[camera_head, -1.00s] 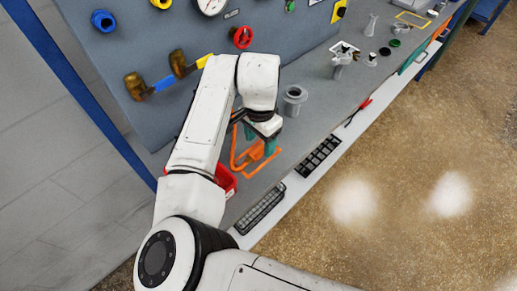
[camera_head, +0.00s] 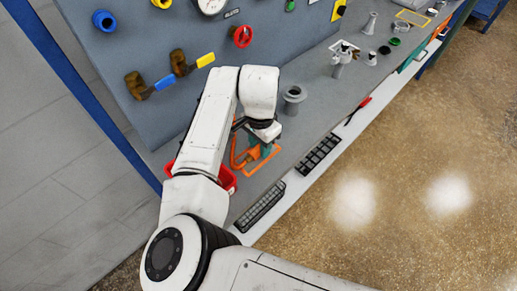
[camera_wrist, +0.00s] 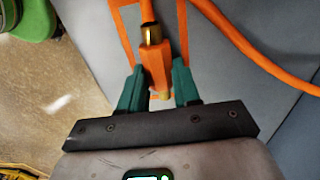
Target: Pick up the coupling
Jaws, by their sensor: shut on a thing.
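The coupling (camera_wrist: 157,64) is an orange block-like piece with a brass-coloured collar, joined to an orange hose (camera_wrist: 240,42). In the wrist view it sits between the green fingers of my gripper (camera_wrist: 159,78), which are shut on it. In the head view the coupling (camera_head: 252,155) shows as a small orange shape at the bench, partly hidden by my gripper (camera_head: 265,148). I cannot tell whether it still touches the bench.
An orange rectangular outline (camera_head: 270,163) marks the bench under my gripper. A red bin (camera_head: 228,179) is beside my arm. A grey flanged part (camera_head: 293,98) stands further along. Black trays (camera_head: 317,156) line the front edge. Valves with blue and yellow handles (camera_head: 197,62) are on the panel.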

